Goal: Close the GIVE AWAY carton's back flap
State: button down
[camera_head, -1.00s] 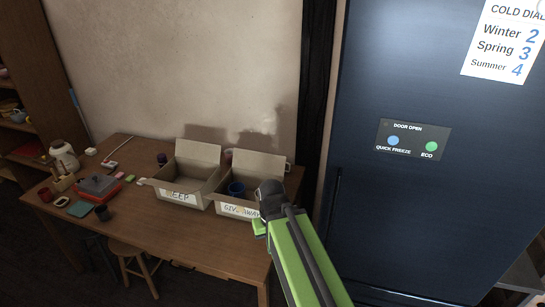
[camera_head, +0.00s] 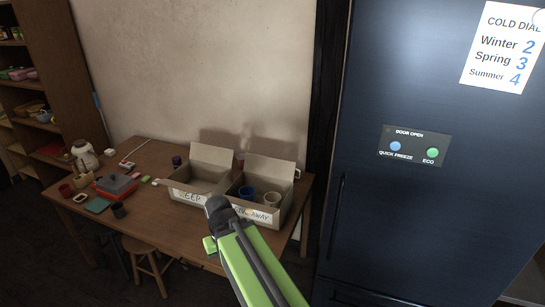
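The GIVE AWAY carton (camera_head: 284,213) stands on the table, right of the KEEP carton (camera_head: 184,194). Its back flap (camera_head: 268,169) stands up, leaning back toward the wall. A blue mug (camera_head: 246,193) and a pale beige cup (camera_head: 271,199) show inside it. My green arm reaches up from the bottom of the picture, and its dark joint covers part of the label. My gripper (camera_head: 210,245) shows only as a small green part at the table's front edge, in front of the cartons. Its fingers cannot be made out.
The KEEP carton's back flap (camera_head: 213,157) also stands up. A dark blue fridge (camera_head: 430,200) stands close on the right. Small items and a red-and-grey box (camera_head: 116,185) lie on the table's left (camera_head: 150,215). A stool (camera_head: 147,262) is below the front edge.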

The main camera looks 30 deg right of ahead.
aim_at(272, 168)
jog(key=z, duration=0.05)
jog(key=i, duration=0.55)
jog(key=u, duration=0.9)
jog(key=i, duration=0.5)
jog(key=z, duration=0.1)
